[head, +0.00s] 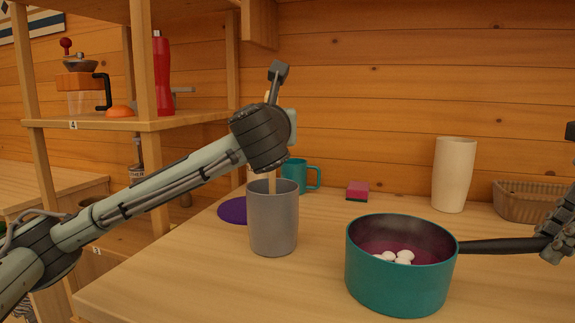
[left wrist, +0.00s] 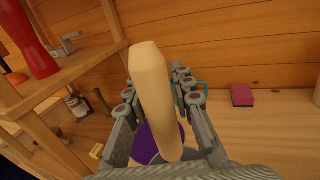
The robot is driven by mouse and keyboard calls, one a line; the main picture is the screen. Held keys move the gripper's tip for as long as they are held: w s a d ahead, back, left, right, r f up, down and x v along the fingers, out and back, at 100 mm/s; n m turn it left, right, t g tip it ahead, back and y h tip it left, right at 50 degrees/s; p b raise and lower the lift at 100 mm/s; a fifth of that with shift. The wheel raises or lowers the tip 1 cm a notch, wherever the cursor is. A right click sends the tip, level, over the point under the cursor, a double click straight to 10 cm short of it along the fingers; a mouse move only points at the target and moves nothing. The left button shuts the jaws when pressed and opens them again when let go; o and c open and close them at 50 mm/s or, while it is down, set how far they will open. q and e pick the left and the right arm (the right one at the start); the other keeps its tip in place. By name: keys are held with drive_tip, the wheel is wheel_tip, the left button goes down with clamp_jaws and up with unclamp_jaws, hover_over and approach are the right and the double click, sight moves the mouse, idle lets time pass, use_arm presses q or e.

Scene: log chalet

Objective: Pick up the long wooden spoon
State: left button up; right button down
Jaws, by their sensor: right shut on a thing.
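The long wooden spoon (head: 272,184) stands upright in a grey cup (head: 273,225) in the head view. My left wrist hides its middle. In the left wrist view the pale spoon (left wrist: 156,95) rises close to the camera. My left gripper (left wrist: 160,100) has its fingers apart on either side of it, seemingly with a gap; contact is not clear. In the head view the left fingers are mostly hidden behind the wrist. My right gripper (head: 555,232) is shut on the dark handle of a teal saucepan (head: 400,285) at the right edge.
Several white rounded pieces (head: 397,257) lie in the pan. Behind stand a teal mug (head: 314,175), a pink sponge (head: 357,190), a tall cream cup (head: 453,175) and a woven basket (head: 518,203). A purple disc (head: 233,211) lies near the cup. A wooden shelf (head: 185,121) stands left.

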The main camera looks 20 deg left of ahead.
use_arm(q)
clamp_jaws()
drive_tip(key=shift+r, duration=0.1)
